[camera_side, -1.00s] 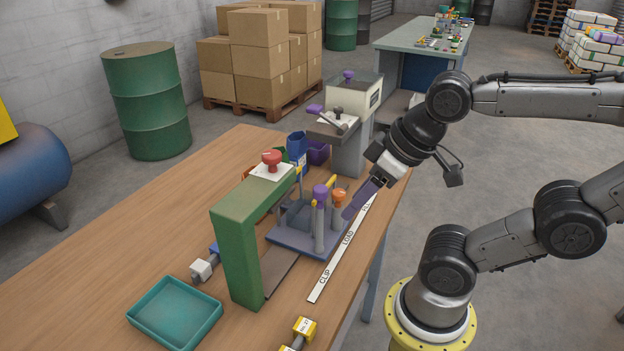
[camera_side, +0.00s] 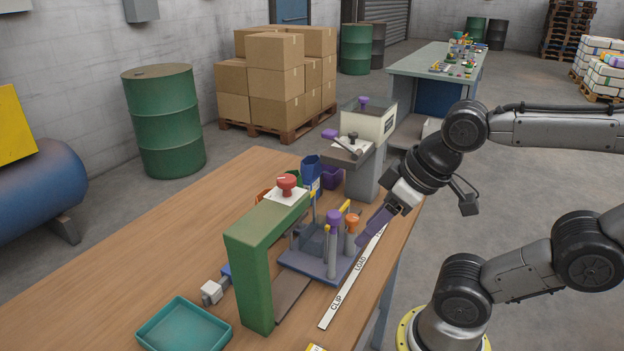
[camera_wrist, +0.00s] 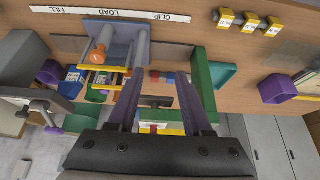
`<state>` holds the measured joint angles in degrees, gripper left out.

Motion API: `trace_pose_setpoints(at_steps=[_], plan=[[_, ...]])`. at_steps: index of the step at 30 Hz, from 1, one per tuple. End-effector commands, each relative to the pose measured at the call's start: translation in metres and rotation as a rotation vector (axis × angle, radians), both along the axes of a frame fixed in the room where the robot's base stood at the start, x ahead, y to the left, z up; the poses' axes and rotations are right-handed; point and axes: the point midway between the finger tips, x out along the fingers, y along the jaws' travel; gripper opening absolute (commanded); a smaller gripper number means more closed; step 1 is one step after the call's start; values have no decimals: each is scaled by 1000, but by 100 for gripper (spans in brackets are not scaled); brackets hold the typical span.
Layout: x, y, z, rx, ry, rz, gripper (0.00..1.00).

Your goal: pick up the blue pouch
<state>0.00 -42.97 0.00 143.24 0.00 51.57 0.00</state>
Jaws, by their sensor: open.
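A blue, open-topped container (camera_side: 311,172) stands behind the green press frame, beside a purple one. I see no object that is clearly a pouch, so I cannot tell whether this is the blue pouch. In the wrist view a blue piece with a white label (camera_wrist: 74,77) lies left of my fingers, next to a green one. My gripper (camera_side: 368,236) is at the right side of the grey fixture, its purple fingers angled down to the left. In the wrist view my gripper (camera_wrist: 160,78) has its two fingers apart, with nothing held between them.
A green press frame (camera_side: 248,275) with a red knob stands left of the grey fixture (camera_side: 325,262) and its upright posts. A teal tray (camera_side: 183,328) is at the front left. A white strip (camera_side: 350,280) runs along the right table edge. The left tabletop is mostly clear.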

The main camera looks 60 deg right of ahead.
Motion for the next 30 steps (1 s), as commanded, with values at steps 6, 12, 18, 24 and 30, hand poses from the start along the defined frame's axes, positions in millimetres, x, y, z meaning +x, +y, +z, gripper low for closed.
trace_pose_setpoints(at_steps=[6, 12, 18, 24, 30], plan=[[0, 0, 0, 0, 0, 0, 50], [0, 0, 0, 0, 0, 0, 39], [0, 0, 0, 0, 0, 0, 39], [-5, 0, 0, 41, 27, -76, 39], [18, -1, 57, 142, 14, -269, 39]])
